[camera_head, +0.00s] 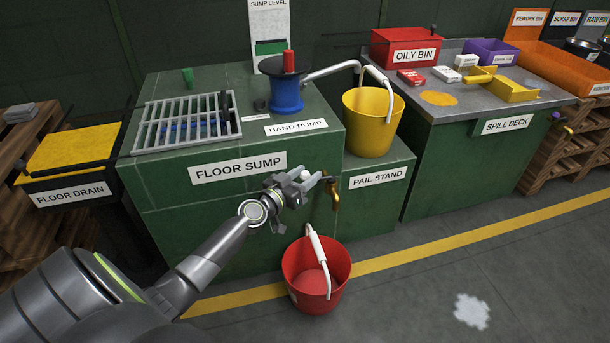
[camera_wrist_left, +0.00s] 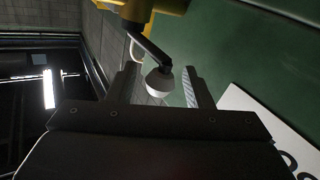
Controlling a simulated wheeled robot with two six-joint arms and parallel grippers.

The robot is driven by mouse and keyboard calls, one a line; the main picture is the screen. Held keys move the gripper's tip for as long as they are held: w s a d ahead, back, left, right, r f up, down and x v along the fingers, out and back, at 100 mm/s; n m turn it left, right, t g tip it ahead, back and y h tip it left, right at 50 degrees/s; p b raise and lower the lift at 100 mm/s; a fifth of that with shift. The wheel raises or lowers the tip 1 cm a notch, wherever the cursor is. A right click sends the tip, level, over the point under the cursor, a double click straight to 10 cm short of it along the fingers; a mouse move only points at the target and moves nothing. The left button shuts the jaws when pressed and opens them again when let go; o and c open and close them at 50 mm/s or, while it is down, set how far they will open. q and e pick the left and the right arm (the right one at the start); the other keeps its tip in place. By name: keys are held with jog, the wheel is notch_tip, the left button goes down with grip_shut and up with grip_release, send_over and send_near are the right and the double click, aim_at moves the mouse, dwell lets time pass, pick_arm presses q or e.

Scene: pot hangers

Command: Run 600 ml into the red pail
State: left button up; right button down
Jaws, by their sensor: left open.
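The red pail (camera_head: 300,285) stands upright on the floor below the brass tap (camera_head: 335,194) on the front of the floor sump (camera_head: 215,225). Its white-gripped handle leans up, and no water is visible inside. No stream shows from the tap. My left gripper (camera_head: 311,182) is open beside the tap. In the wrist view, my left gripper's fingers (camera_wrist_left: 160,88) stand on either side of the white knob (camera_wrist_left: 157,84) on the tap's dark lever (camera_wrist_left: 150,48); contact is unclear. The sump level gauge (camera_head: 269,30) shows green near its bottom. My right gripper is out of view.
A yellow pail (camera_head: 370,125) sits on the pail stand (camera_head: 385,195), by the spout of the blue hand pump (camera_head: 286,95). The spill deck (camera_head: 470,160) stands right, the floor drain (camera_head: 70,190) left. Floor right of the red pail is clear except a pale patch (camera_head: 471,311).

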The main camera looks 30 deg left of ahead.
pick_arm(q)
grip_shut()
dwell(0.3)
dwell(0.3)
